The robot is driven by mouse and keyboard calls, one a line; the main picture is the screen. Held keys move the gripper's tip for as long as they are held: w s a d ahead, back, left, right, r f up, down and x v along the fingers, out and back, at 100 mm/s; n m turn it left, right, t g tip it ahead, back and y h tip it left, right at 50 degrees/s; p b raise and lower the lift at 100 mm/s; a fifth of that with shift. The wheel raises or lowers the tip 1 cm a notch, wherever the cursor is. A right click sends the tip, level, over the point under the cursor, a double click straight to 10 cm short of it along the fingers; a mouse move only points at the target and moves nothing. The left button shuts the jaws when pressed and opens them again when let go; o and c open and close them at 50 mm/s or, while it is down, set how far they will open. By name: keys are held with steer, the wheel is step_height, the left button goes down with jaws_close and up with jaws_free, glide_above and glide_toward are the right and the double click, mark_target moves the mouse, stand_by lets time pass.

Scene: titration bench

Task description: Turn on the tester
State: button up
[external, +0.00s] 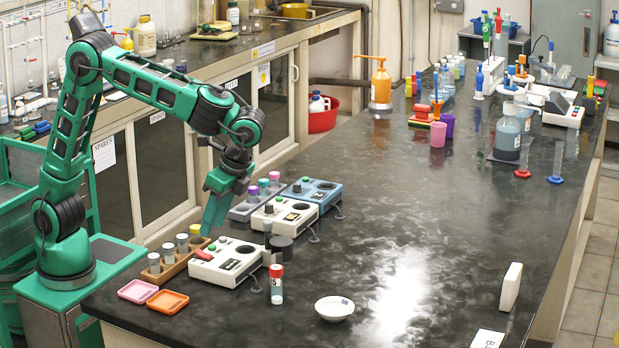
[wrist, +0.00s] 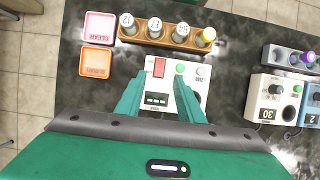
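A white boxy device with a red rocker switch, which looks like the tester (external: 228,264), stands at the near left of the bench. In the wrist view the tester (wrist: 150,110) lies under my gripper, with its red switch (wrist: 159,67), a green button (wrist: 180,69) and a dark display (wrist: 157,99). My gripper (external: 208,230) points down just above the tester's back left end. In the wrist view my gripper (wrist: 161,80) has its fingers apart, one on each side of the switch, with nothing between them. Contact with the tester cannot be told.
A brown rack of vials (external: 174,259) stands beside the tester. Pink (external: 138,291) and orange (external: 168,301) trays lie near it. A red-capped vial (external: 277,285) and white dish (external: 335,308) stand in front. Another white device (external: 285,214) and a blue one (external: 312,193) stand behind.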

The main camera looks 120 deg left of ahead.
steer(key=v, duration=0.3)
steer(key=shift+w+r, duration=0.1)
stand_by(0.3)
steer(key=s+d+f+m+t, duration=0.2)
steer(key=s+d, duration=0.8)
steer(key=s, duration=0.5)
steer(key=s+d+f+m+t, duration=0.2)
steer(key=s+d+f+m, duration=0.2)
steer(key=s+d, duration=0.6)
steer(key=s+f, duration=0.1)
steer(key=s, duration=0.4)
steer(key=shift+d+t, duration=0.15)
steer(key=shift+t, duration=0.15)
